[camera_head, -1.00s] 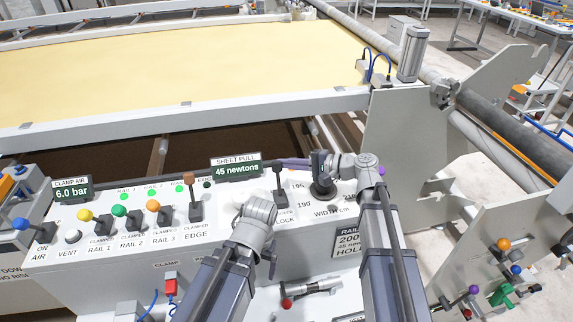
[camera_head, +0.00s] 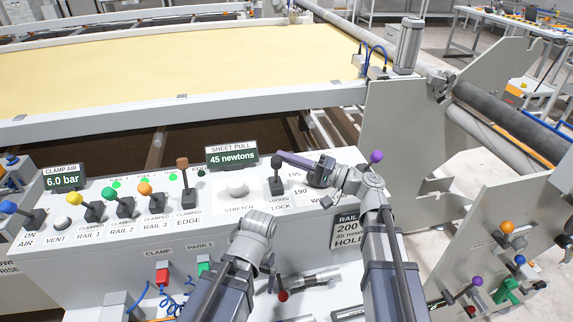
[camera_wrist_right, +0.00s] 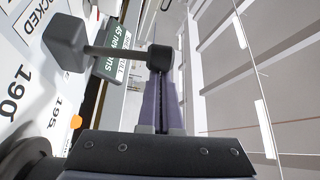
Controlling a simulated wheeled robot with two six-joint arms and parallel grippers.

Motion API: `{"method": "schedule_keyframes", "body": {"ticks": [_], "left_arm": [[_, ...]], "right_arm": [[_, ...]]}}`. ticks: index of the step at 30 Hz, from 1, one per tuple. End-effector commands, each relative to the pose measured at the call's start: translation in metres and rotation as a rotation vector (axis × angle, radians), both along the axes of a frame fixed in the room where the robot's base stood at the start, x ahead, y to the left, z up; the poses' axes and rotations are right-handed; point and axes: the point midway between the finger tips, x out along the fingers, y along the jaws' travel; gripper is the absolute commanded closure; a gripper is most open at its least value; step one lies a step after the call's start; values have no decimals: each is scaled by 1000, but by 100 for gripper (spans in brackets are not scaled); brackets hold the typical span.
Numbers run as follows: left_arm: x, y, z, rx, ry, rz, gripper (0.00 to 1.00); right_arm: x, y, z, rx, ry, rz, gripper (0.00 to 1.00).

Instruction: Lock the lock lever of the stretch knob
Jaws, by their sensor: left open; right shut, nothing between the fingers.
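The lock lever (camera_head: 277,178) stands up from the console by the LOCK label, with a dark ball-like end on its stem. The white stretch knob (camera_head: 237,188) is to its left, over the STRETCH label. My right gripper (camera_head: 285,158) is shut and empty, its purple fingers reaching left to the lever's top. In the right wrist view the lever's dark end (camera_wrist_right: 160,58) is right at the shut fingertips (camera_wrist_right: 160,78); I cannot tell whether they touch. My left gripper (camera_head: 271,283) is open, low in front of the console and mostly hidden by its wrist.
Rail levers and the brown-topped edge lever (camera_head: 184,180) stand to the left. The sheet pull display (camera_head: 232,156) reads 45 newtons. A red-knobbed fitting (camera_head: 283,295) is on the console front.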

Motion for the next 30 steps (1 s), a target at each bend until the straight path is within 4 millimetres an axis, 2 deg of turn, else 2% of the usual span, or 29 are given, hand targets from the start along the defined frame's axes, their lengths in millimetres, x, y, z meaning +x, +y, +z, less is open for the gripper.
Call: {"method": "schedule_keyframes", "body": {"ticks": [1,6,30], "left_arm": [[0,0,-10,0,0,0,7],[0,0,-20,0,0,0,7],[0,0,-22,0,0,0,7]], "right_arm": [[-5,0,-6,6,-35,0,100],[-13,-2,-5,20,-122,0,100],[-18,-3,-6,23,-136,0,100]]}}
